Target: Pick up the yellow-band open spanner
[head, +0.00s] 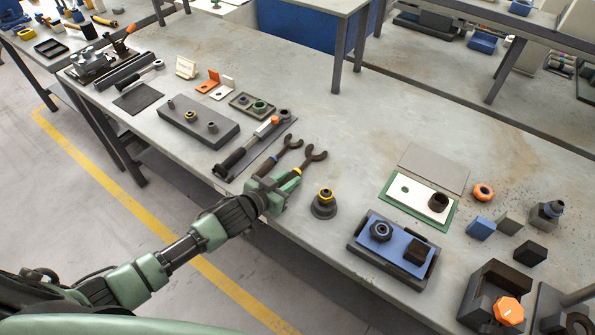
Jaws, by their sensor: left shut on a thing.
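The yellow-band open spanner (309,160) is a dark spanner with a forked jaw and a yellow band, near the front edge of the grey bench (345,115). Its jaw points to the upper right. My left gripper (278,188) is shut on its handle end, which the green fingers partly hide. I cannot tell whether the spanner is clear of the bench. A similar dark spanner with a blue band (288,148) lies close beside it on the left. My right gripper is not in view.
A black cone-shaped part with a yellow ring (324,203) stands just right of the gripper. A torque wrench (245,146) on a dark mat is to the left. A blue block in a dark tray (392,249) is at right. The bench centre behind the spanners is clear.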

